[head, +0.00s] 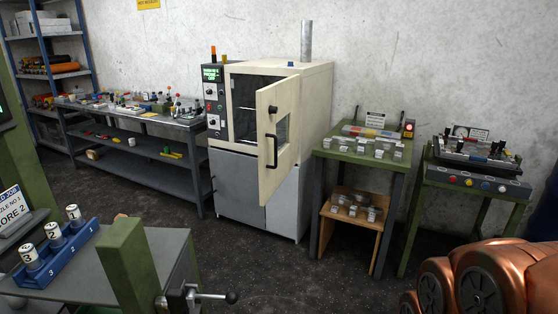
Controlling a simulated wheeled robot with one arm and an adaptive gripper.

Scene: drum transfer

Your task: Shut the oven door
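The oven (309,100) is a cream cabinet on a grey base, standing against the back wall near the middle of the head view. Its door (287,98) stands open, swung out toward me from the right side of the front. My gripper is not in view.
A control panel (213,95) is left of the chamber. A long bench (135,122) stands left, a green table (361,160) right. A blue rack with labelled cylinders (58,248) and a green post (127,258) are at the near left. Dark floor (290,270) before the oven is clear.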

